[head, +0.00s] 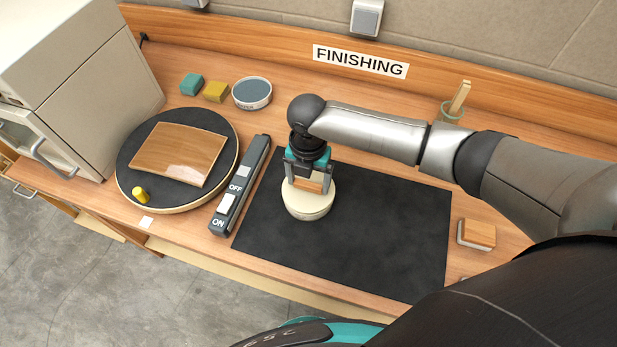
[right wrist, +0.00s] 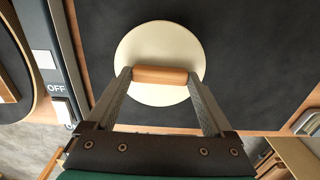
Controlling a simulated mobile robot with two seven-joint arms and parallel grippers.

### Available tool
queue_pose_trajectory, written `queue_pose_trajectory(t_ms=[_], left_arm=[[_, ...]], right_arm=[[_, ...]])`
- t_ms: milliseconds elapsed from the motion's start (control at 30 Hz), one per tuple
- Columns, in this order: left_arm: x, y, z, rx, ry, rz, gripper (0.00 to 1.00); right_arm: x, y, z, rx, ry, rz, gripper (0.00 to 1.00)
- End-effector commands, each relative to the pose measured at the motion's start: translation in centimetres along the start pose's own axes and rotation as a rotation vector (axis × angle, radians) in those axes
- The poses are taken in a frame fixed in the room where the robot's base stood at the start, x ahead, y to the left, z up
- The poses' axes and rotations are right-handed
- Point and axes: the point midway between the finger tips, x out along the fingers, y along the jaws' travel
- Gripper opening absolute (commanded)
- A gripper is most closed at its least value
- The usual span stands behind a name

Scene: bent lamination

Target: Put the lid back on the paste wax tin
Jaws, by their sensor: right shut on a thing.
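A cream round lid (head: 312,203) with a wooden bar handle (head: 308,184) is over the black mat, near its left side. A pale round side, which looks like the tin (head: 309,216), shows just below the lid's near edge. I cannot tell whether the lid is fully seated on it. My right gripper (head: 307,185) points down and is shut on the wooden handle. In the right wrist view the fingers grip both ends of the handle (right wrist: 160,75), and the cream lid (right wrist: 158,45) hides what is below. My left gripper is not in view.
The black mat (head: 390,235) is mostly clear. A grey ON/OFF switch bar (head: 240,185) stands left of it, beside a turntable (head: 130,182) with a curved wood panel (head: 180,152). A labelled round tin (head: 252,93) stands behind. A wood-topped block (head: 477,233) lies right.

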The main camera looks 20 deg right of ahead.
Motion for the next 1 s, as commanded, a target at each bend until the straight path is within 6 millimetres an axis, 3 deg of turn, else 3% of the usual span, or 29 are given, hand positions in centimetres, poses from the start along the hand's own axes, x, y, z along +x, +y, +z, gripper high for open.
queue_pose_trajectory(t_ms=[967, 1000], left_arm=[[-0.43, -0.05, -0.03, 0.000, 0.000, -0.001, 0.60], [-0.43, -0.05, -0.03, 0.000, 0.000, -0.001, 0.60]], right_arm=[[0.06, -0.03, 0.01, 0.000, 0.000, -0.001, 0.32], [0.06, -0.03, 0.01, 0.000, 0.000, -0.001, 0.90]])
